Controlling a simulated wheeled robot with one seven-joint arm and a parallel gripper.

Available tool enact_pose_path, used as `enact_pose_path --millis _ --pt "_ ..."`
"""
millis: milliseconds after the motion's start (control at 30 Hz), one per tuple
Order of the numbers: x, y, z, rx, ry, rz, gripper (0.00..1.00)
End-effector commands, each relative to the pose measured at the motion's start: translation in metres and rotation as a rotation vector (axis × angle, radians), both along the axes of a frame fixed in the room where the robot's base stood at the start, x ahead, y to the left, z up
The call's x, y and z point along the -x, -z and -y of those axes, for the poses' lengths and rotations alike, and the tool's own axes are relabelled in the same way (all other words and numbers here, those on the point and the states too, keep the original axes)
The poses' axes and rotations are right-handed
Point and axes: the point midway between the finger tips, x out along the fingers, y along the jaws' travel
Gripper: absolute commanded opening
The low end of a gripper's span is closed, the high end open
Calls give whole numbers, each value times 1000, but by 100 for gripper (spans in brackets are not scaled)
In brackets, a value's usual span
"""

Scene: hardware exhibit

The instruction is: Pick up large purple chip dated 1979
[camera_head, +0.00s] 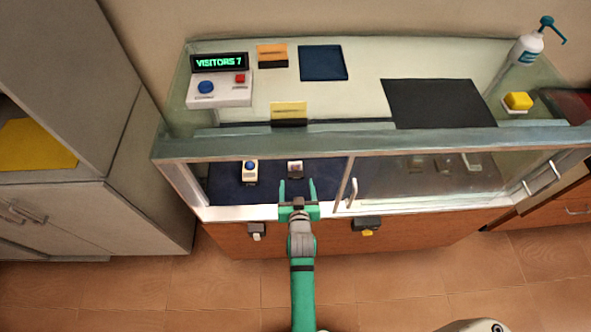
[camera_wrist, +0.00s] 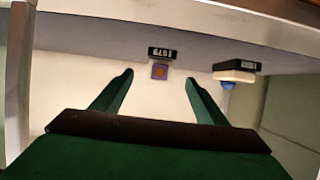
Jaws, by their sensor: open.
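The small purple chip with an orange-brown edge (camera_wrist: 159,71) lies inside the display case, beside a black label reading 1979 (camera_wrist: 175,53). In the head view, the chip and its label are a small pale and dark item (camera_head: 295,169), too small to read. My gripper (camera_head: 297,186) is open and empty at the front opening of the case, just in front of that item. In the wrist view, the chip appears between the two green fingertips of my gripper (camera_wrist: 159,78), beyond them. The fingers do not visibly touch it.
A cream device with a blue button (camera_head: 250,170) stands left of the chip; it also shows in the wrist view (camera_wrist: 234,77). A vertical door handle (camera_head: 352,193) and glass panel (camera_head: 425,178) are at right. A metal frame (camera_wrist: 17,80) borders the wrist view.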

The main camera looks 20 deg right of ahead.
Motion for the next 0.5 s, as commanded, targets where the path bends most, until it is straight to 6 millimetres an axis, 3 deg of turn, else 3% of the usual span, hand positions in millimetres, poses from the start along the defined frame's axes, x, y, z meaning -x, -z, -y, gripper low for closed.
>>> enact_pose_path --millis 300,500 --pt "-40 15 11 -1 -1 -1 67" --pt "-51 20 14 0 -1 0 67"
